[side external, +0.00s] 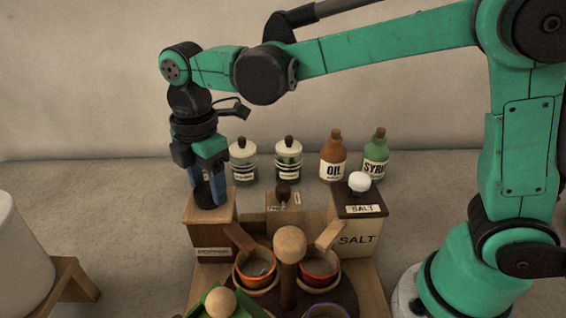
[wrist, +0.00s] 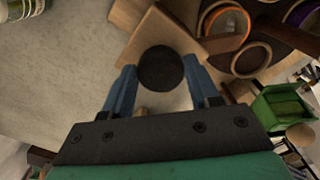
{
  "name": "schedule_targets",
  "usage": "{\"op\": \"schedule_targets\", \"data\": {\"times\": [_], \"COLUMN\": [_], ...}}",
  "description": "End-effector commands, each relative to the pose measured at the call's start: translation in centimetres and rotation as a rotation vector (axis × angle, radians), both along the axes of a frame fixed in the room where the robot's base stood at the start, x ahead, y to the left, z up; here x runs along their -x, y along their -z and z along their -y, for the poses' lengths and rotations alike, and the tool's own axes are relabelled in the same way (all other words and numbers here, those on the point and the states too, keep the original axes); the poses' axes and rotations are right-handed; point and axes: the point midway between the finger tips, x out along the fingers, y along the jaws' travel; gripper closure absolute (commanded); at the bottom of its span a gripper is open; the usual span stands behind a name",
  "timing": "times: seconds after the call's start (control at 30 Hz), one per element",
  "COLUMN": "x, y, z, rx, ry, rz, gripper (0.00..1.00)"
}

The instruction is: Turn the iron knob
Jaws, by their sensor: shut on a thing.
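The iron knob (wrist: 160,66) is a round black knob on top of a wooden box (side external: 213,232) with a dark front and a small label. In the side view the box stands at the left of the group. My gripper (side external: 207,197) points straight down over this box, its blue fingers on either side of the knob. In the wrist view the gripper (wrist: 162,80) is shut on the knob, with one finger at each side. The knob's turn angle cannot be read, as its top looks plain. The label text is too small to read.
A salt box (side external: 358,238) with a white knob and a smaller wooden box (side external: 283,207) stand to the right. Small pots (side external: 318,270) sit in front. A white vessel (side external: 18,250) is at left.

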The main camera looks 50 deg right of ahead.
Motion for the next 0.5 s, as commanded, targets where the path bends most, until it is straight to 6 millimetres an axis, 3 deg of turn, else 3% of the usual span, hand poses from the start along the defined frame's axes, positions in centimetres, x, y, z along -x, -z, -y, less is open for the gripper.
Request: {"op": "schedule_targets", "data": {"times": [0.5], "x": [0.12], "y": [-0.05], "z": [-0.02], "rx": [0.000], "ry": [0.471], "rz": [0.000], "gripper": [0.99]}}
